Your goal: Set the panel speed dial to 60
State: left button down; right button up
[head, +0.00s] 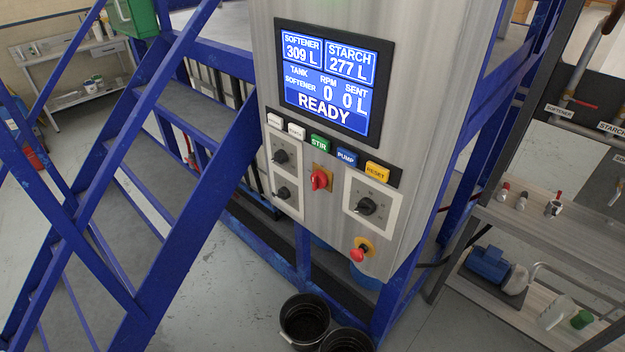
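The grey control panel (410,105) stands in the centre of the head view. Its screen (332,80) reads SOFTENER 309 L, STARCH 277 L, TANK SOFTENER, RPM 0, SENT 0 L and READY. A larger black dial (366,206) sits on a pale plate at the lower right of the panel, with marks around it too small to read. Two smaller black knobs, an upper one (280,157) and a lower one (283,193), sit at the left. I cannot read which is the speed dial. Neither of my grippers is in view.
A red switch (319,180), a green STIR button (320,144), a blue PUMP button (346,156) and a yellow RESET button (377,171) lie near the dials. A red mushroom button (359,254) sits below. Blue stairs (185,105) stand left, a shelf (560,235) right, black buckets (304,320) below.

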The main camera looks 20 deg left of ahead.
aim_at(280, 155)
jog(key=z, duration=0.05)
jog(key=k, duration=1.1)
jog(key=u, duration=1.1)
jog(key=i, duration=1.1)
jog(key=u, duration=0.45)
